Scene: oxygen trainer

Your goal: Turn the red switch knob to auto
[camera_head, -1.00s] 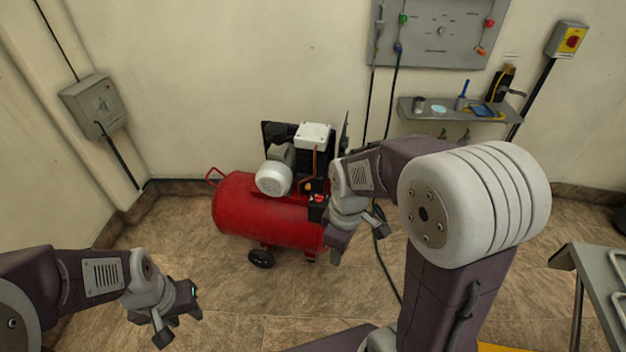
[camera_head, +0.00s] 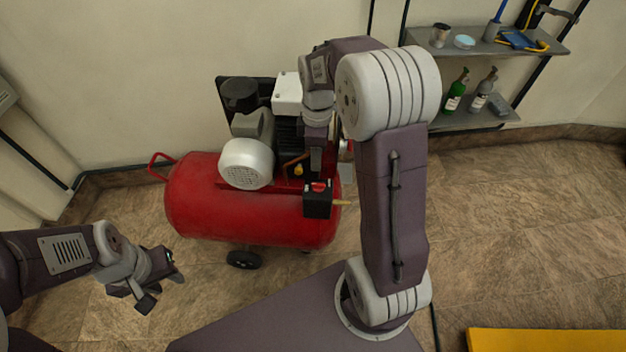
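The red switch knob (camera_head: 319,187) sits on top of a small black box (camera_head: 317,204) at the right end of the red compressor tank (camera_head: 240,217). Its pointer setting is too small to read. My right gripper (camera_head: 317,168) points down just above the knob, seen nearly edge-on, so its opening is hidden. I cannot tell whether it touches the knob. My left gripper (camera_head: 163,290) is open and empty, low at the left, apart from the compressor.
A white motor housing (camera_head: 247,164) and a pump with a white top stand on the tank. A wall shelf (camera_head: 490,50) holds small items, with bottles (camera_head: 456,92) on a lower shelf. A yellow surface (camera_head: 545,341) lies at lower right. The floor on the right is clear.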

